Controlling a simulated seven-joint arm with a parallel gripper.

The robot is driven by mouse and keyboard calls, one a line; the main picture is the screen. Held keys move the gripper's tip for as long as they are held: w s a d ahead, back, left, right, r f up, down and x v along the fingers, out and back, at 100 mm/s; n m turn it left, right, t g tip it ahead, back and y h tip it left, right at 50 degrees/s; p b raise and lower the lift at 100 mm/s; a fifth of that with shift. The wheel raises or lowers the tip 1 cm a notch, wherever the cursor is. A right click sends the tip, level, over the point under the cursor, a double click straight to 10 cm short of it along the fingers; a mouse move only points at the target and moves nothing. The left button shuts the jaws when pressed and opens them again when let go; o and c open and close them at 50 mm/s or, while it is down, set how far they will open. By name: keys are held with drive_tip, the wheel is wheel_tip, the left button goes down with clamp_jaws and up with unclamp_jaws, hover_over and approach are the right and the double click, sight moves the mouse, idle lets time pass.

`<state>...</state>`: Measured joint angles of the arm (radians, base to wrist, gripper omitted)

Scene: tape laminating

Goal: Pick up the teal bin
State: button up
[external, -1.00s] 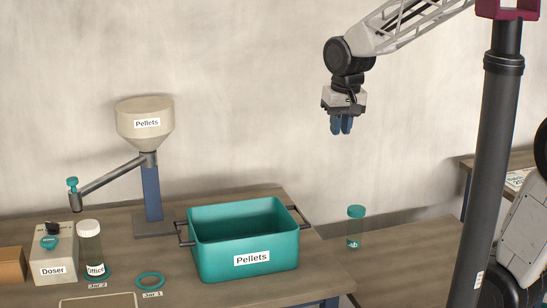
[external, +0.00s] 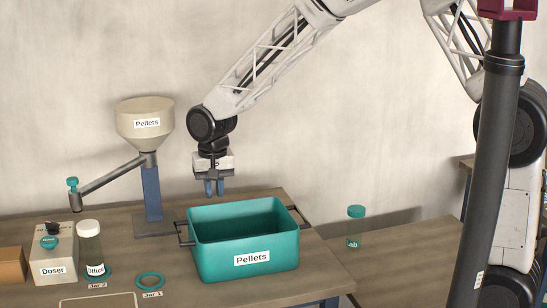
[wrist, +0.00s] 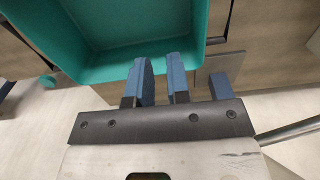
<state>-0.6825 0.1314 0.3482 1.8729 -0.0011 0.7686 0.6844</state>
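The teal bin (external: 216,263) sits on the table with a "Pellets" label on its front. It looks empty, with a dark bar handle at its left end (external: 184,235) and another at its right end (external: 300,215). My gripper (external: 214,193) is above and behind the bin's back rim, fingers pointing down, holding nothing. In the wrist view the two blue fingers (wrist: 160,75) have a narrow gap between them. The bin (wrist: 125,25) fills the top of that view, with its rim close to the fingertips in the picture.
A beige pellet hopper (external: 146,120) on a blue post stands left of my gripper. A doser box (external: 54,266), a white-capped jar (external: 89,243) and a teal ring (external: 149,281) are at left. A teal-capped jar (external: 355,227) stands right of the bin.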

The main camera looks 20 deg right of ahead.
sight(192, 226)
drive_tip(key=a+f, duration=0.1)
drive_tip(key=a, duration=0.1)
drive_tip(key=a+f, duration=0.3)
drive_tip(key=a, duration=0.1)
drive_tip(key=shift+s+a+f, duration=0.15)
drive_tip(key=shift+s+f, duration=0.1)
drive_tip(key=shift+s, duration=0.15)
drive_tip(key=shift+f, duration=1.3)
drive_tip(key=shift+w+f, duration=0.2)
drive_tip(key=shift+f, duration=2.4)
clamp_jaws()
